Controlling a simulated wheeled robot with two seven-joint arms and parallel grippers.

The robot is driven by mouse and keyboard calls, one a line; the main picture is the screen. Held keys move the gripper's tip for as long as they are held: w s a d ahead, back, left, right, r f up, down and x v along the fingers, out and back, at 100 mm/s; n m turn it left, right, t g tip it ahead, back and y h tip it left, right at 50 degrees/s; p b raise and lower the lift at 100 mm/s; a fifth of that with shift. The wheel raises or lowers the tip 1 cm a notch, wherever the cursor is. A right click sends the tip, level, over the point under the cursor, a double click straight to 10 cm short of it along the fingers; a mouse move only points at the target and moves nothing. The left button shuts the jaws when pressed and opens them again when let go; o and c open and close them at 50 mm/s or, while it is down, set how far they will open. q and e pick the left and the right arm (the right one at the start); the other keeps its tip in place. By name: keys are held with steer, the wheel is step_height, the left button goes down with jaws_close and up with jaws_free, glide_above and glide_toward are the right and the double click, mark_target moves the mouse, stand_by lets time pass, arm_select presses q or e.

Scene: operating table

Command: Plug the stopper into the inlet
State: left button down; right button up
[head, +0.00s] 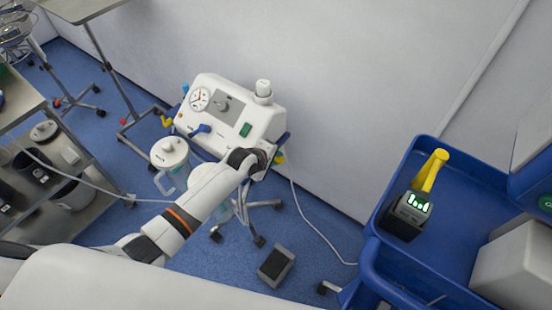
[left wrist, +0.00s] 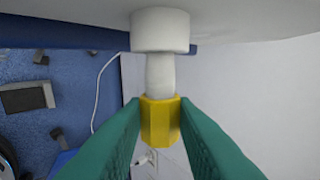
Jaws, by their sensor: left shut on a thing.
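The white suction machine (head: 228,115), with a dial and a green switch, stands by the wall. My left arm reaches to its right side, with the left gripper (head: 270,156) close against it. In the left wrist view, the green fingers of the left gripper (left wrist: 160,122) are shut on a yellow faceted stopper (left wrist: 160,121). A narrow white stem (left wrist: 160,76) under a wider white collar, seemingly the inlet (left wrist: 160,31), lines up with the stopper and meets its top edge. I cannot tell how far they are joined. My right gripper is out of view.
A lidded canister (head: 170,154) hangs at the machine's front left. A blue cart (head: 455,225) with a yellow-handled device (head: 411,210) stands at the right. A foot pedal (head: 276,265) and a white cable lie on the blue floor. A metal shelf (head: 75,205) stands at the left.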

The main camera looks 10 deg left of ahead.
arm_select(q)
steer(key=shift+w+a+r, duration=0.1)
steer(key=shift+w+a, duration=0.15)
steer(key=shift+a, duration=0.25)
steer(key=shift+a, duration=0.25)
steer(key=c, duration=1.1)
jaws_free()
steer(key=p+v, duration=0.1)
steer(key=v, duration=1.1)
